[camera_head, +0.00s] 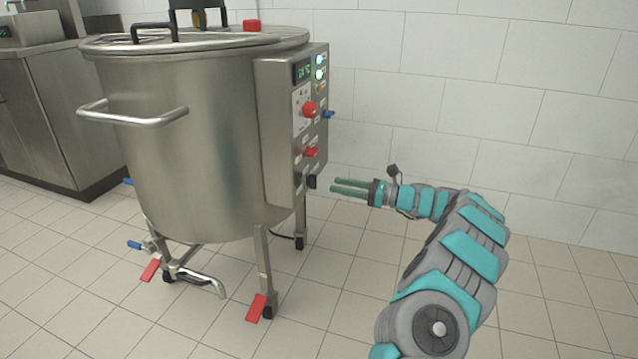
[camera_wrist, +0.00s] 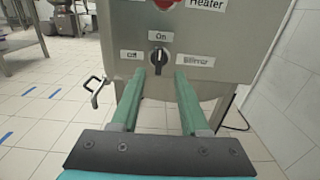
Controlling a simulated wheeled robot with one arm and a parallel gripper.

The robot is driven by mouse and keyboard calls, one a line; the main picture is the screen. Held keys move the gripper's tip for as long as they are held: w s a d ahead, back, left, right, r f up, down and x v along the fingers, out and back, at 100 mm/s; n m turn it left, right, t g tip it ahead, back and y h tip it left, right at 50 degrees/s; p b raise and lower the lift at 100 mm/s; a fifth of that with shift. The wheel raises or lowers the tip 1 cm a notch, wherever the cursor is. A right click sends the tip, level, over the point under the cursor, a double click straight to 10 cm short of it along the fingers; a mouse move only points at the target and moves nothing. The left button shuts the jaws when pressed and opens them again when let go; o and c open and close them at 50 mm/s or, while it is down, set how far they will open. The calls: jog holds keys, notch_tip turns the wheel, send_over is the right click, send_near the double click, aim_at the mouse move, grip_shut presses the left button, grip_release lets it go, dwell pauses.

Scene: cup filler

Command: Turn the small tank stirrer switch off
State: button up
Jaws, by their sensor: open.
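The steel tank (camera_head: 190,140) stands on legs, with a control box (camera_head: 275,130) on its right side. The stirrer switch (camera_wrist: 158,59) is a black rotary knob low on the panel, with "On" above it, "Off" to its left and "Stirrer" to its right. Its handle looks upright, towards "On". In the head view a black knob (camera_head: 312,181) low on the panel seems to be this switch. My gripper (camera_head: 334,186) is open and empty, to the right of the panel. In the wrist view its fingers (camera_wrist: 158,78) point at the knob, one either side below it, apparently short of it.
A red knob (camera_head: 312,152) sits higher on the panel, and a larger red button (camera_head: 309,109) above that. A blue lever (camera_head: 328,114) sticks out right. A tiled wall (camera_head: 470,90) stands behind. The floor (camera_head: 340,290) between tank and arm is clear.

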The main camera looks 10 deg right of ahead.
aim_at(313, 182)
jog(key=x, duration=0.7)
jog(key=shift+s, duration=0.1)
grip_shut()
dwell(0.4)
